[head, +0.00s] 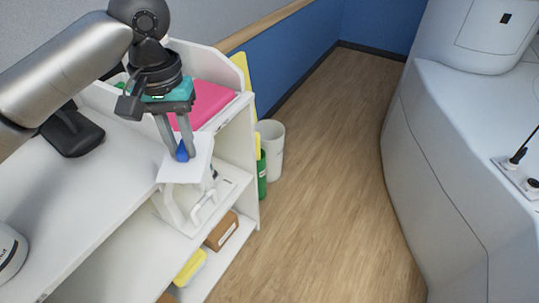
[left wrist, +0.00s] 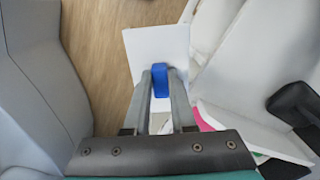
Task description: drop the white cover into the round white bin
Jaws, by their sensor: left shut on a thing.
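My left gripper (head: 181,151) is shut on the blue knob of the white cover (head: 199,165), a flat square plate. In the left wrist view, the fingertips (left wrist: 160,77) pinch the blue knob, and the cover (left wrist: 145,46) extends beyond them. The cover is held at the front edge of the white shelf unit; whether it touches anything below is unclear. The round white bin (head: 274,148) stands on the floor past the right end of the shelf, to the right of the gripper. Its inside is barely visible. My right gripper is not in view.
A green container (head: 262,175) stands beside the bin, against the shelf end. A pink item (head: 212,98) lies on the shelf top behind the gripper. Lower shelves hold a brown box (head: 221,231) and a yellow item (head: 190,268). Wood floor is clear toward the large white machine (head: 450,165).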

